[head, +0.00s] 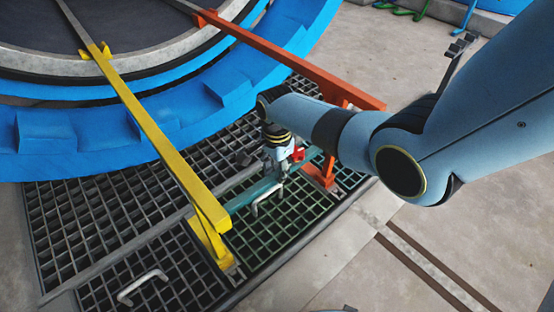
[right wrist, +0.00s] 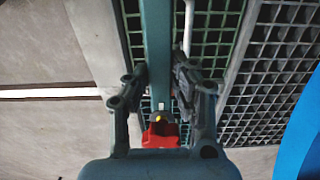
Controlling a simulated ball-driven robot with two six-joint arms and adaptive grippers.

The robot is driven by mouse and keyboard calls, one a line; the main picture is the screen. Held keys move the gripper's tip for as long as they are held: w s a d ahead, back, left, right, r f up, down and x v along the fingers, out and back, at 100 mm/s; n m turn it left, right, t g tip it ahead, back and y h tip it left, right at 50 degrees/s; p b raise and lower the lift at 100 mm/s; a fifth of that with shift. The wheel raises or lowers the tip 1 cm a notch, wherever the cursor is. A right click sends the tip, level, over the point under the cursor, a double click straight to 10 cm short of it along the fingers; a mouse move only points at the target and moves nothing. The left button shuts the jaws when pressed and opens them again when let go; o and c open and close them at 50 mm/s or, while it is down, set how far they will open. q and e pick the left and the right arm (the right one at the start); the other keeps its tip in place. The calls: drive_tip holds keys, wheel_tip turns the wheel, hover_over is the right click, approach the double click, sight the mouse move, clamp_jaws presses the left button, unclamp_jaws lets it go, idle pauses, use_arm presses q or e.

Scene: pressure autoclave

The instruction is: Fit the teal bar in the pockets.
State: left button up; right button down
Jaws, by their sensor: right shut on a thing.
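The teal bar (head: 245,197) lies low over the floor grating in the head view, running from near the yellow arm's post toward the orange arm's post. My right gripper (head: 277,166) points down and is shut on the bar. In the right wrist view the teal bar (right wrist: 156,45) runs between the fingers of my right gripper (right wrist: 158,78). A red piece with a yellow spot (right wrist: 160,131) shows at the bar's near end. I cannot make out the pockets; whether the bar's ends sit in them is not clear. My left gripper is not in view.
The yellow arm (head: 150,128) and the orange arm (head: 300,68) reach out from the large blue ring (head: 95,137) on both sides of the bar. Pale handles (head: 142,286) stand on the grating (head: 95,215). Concrete floor (head: 345,265) is clear at front right.

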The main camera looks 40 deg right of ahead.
sight(277, 173)
drive_tip(key=shift+f, duration=0.45)
drive_tip(key=c, duration=1)
unclamp_jaws()
wheel_tip(277, 173, up, 12)
drive_tip(key=shift+r, duration=0.1)
